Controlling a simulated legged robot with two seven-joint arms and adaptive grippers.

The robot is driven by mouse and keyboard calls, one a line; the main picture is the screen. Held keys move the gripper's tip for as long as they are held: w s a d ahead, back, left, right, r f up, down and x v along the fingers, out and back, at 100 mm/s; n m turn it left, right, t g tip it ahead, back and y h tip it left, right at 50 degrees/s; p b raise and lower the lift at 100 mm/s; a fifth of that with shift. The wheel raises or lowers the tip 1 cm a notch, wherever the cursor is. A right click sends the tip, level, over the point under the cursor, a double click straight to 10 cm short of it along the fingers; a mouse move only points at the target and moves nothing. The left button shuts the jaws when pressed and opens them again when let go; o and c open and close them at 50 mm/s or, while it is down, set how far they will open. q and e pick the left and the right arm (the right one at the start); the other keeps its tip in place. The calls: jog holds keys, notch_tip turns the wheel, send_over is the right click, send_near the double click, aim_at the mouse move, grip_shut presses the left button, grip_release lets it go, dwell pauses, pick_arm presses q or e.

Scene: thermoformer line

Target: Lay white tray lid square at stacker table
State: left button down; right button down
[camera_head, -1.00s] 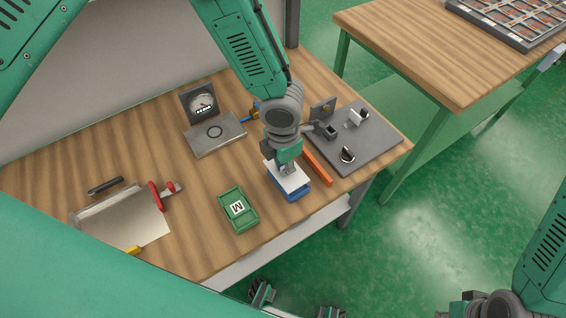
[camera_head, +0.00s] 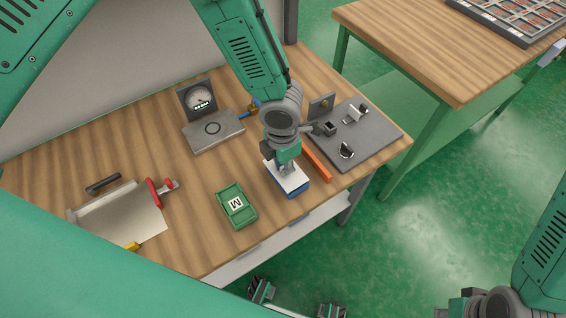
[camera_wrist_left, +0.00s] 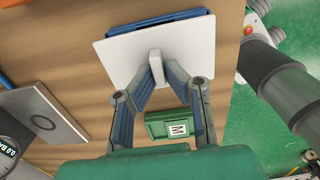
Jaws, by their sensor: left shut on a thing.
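The white tray lid (camera_head: 287,177) is a flat square plate with a small upright knob, seen at the front edge of the near wooden table. My left gripper (camera_head: 286,165) is shut on that knob; in the left wrist view the fingertips (camera_wrist_left: 155,62) close on it from both sides. A blue tray (camera_head: 294,190) shows under the lid. In the left wrist view the blue tray (camera_wrist_left: 160,20) sticks out beyond the lid's far edge. Whether the lid touches the tray is hard to tell.
A green tray marked M (camera_head: 237,205) lies just left. An orange bar (camera_head: 317,165) and a dark fixture plate (camera_head: 356,140) are on the right. A dial gauge (camera_head: 198,98) stands behind. A clamped sheet (camera_head: 122,218) lies left. A second table (camera_head: 420,50) is far right.

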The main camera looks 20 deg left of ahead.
pick_arm(q)
jog(key=shift+d+f, duration=0.1)
jog(key=shift+f, duration=0.45)
jog(key=c, duration=1.6)
grip_release()
jog(key=shift+o, duration=0.2)
notch_tip(320, 180, up, 12)
jog(key=shift+w+f, duration=0.1)
